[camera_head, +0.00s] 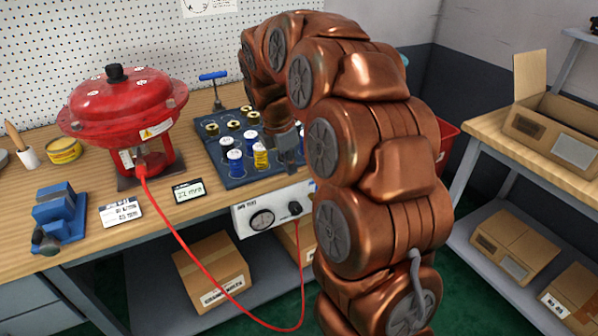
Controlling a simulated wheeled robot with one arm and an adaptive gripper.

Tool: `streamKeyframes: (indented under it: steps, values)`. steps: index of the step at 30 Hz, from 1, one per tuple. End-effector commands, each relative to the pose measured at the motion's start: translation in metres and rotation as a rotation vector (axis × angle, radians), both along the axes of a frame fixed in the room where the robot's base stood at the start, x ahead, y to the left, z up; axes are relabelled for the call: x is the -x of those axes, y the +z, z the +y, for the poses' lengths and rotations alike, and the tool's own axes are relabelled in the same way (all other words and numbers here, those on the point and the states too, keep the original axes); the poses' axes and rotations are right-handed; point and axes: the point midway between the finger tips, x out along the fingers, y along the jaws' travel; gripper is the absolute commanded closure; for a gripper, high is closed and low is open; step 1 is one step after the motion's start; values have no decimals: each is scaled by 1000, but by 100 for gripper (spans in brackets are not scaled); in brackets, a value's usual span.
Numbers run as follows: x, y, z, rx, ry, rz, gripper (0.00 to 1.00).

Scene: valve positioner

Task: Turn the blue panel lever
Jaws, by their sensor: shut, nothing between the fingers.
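A blue T-shaped handle (213,77) on an upright stem stands at the back left edge of a dark blue panel (236,180) on the workbench. The panel carries several brass, white-and-blue and yellow fittings. My gripper (291,160) points down over the panel's right side, to the right of the yellow fitting (261,156) and well apart from the T-shaped handle. It is small and dark here, and it is shut with nothing held. My copper arm hides the panel's right edge and whatever lies behind it.
A red valve actuator (125,103) stands left of the panel, with a red hose (197,258) running to a gauge box (268,213) at the bench's front edge. A blue vise (58,215) sits at left. A side table (490,125) holds an open carton.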

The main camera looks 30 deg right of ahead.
Motion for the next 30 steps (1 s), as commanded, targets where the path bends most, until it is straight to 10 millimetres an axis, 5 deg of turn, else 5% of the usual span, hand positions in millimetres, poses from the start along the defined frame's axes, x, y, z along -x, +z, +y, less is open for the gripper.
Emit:
streamKeyframes:
  steps: [16,24,30]
  values:
    - [4,-92,-18,-2,-5,6,100]
    - [5,-90,-50,-1,-6,-2,100]
    - [5,-90,-57,-1,-4,-2,100]
